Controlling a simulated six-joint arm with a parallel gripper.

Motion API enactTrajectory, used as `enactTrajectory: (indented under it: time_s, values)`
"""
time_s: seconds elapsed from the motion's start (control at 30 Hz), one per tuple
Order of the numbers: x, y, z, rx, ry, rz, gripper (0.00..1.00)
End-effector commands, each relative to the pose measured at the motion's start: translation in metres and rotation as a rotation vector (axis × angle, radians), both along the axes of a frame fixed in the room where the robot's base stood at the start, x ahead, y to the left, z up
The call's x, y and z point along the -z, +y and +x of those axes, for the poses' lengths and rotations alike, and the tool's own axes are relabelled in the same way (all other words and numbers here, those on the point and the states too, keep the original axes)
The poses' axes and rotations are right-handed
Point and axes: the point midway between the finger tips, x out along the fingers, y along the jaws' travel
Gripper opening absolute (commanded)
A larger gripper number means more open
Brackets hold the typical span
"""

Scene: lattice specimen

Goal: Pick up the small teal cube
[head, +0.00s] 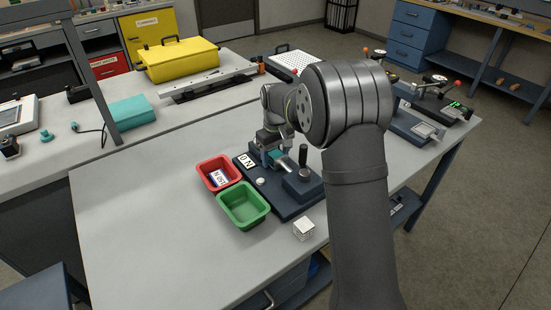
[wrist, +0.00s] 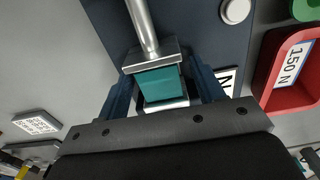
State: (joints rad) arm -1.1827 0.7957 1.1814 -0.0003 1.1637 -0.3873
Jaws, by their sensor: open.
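The small teal cube (wrist: 160,84) sits in a grey press fixture on a dark base plate (wrist: 195,30). A metal plate (wrist: 150,55) on the end of a steel rod (wrist: 142,25) stands against or very close to one side of it. My gripper (wrist: 162,80) is open, with its blue fingers on the left and right of the cube. I cannot tell whether either finger touches it. In the head view my gripper (head: 271,141) is low over the fixture, and my arm hides part of that area.
A red bin (head: 219,171) marked 150 N and a green bin (head: 243,205) stand left of the dark base plate (head: 285,206). A white lattice block (head: 304,229) lies near the front edge. The table's left part is clear. A black knob (head: 303,156) rises from the fixture's right end.

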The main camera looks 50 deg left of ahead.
Motion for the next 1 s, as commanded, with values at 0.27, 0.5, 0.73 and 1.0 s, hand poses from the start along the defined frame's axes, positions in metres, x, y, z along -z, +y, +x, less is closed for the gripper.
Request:
enactTrajectory:
  time_s: [0.27, 0.5, 0.73, 1.0]
  values:
    - [0.0, 0.0, 0.0, 0.0, 0.0, 0.0, 0.19]
    - [-0.001, 0.0, 0.0, 0.0, 0.0, 0.0, 0.14]
    - [-0.024, 0.001, 0.0, 0.0, -0.001, 0.004, 0.14]
    - [-0.078, 0.001, 0.0, 0.0, -0.001, 0.003, 0.14]
